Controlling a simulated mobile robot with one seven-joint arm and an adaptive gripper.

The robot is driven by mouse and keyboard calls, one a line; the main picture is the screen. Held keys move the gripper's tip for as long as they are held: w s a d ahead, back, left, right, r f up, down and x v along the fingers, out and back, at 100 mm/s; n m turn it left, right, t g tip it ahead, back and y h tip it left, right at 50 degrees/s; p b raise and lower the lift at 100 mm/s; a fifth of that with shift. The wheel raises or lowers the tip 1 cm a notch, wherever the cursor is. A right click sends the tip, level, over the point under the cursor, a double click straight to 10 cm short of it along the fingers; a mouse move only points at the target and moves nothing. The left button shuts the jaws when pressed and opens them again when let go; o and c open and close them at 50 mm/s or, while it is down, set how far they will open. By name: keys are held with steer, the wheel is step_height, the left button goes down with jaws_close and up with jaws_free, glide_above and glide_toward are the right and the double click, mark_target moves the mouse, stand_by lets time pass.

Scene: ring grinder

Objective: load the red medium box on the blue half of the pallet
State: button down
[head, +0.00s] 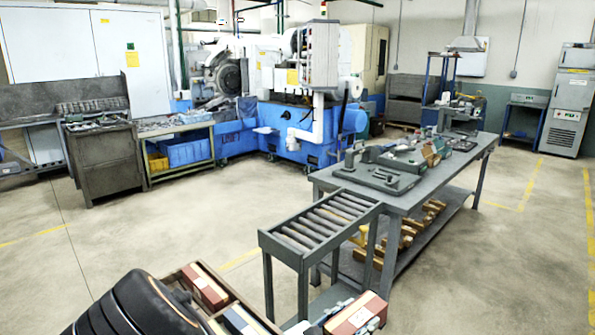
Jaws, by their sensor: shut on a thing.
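My gripper (327,316) is at the bottom edge, partly cut off by the frame. Its grey parts meet a red-brown box (362,312) with a pale band, and it is shut on this box. The box is off to the right of a brown-walled crate (250,306), in front of the roller stand. Its lower part is cut off. Another red box (205,287) with a pale band lies inside the crate at the bottom left. A blue box (240,321) shows beside it, partly cut off. I cannot make out a pallet with a blue half in this view.
My black arm link hides part of the crate. A roller stand (318,220) adjoins a long grey workbench (420,185) with tools on top and brown pieces on its lower shelf. Blue machines (300,130) stand at the back. Floor at the left and right is free.

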mark_target(357, 314)
step_height(357, 314, up, 6)
steer(key=p, duration=0.6)
steer(key=shift+r+p, duration=0.2)
steer(key=shift+p, duration=0.1)
steer(key=shift+w+d+r+n+t+y, duration=0.1)
steer(key=shift+d+r+n+t+y, duration=0.2)
steer(key=shift+n+t+y, duration=0.1)
steer(key=shift+w+r+n+t+y, duration=0.1)
steer(key=shift+r+n+t+y, duration=0.05)
steer(key=shift+n+t+y, duration=0.6)
steer(key=shift+f+n+t+y, duration=0.2)
steer(key=shift+n+t+y, duration=0.35)
steer(key=shift+n+y, duration=0.15)
steer(key=shift+s+a+f+n+t+y, duration=0.3)
steer(key=shift+n+t+y, duration=0.1)
steer(key=shift+y, duration=0.35)
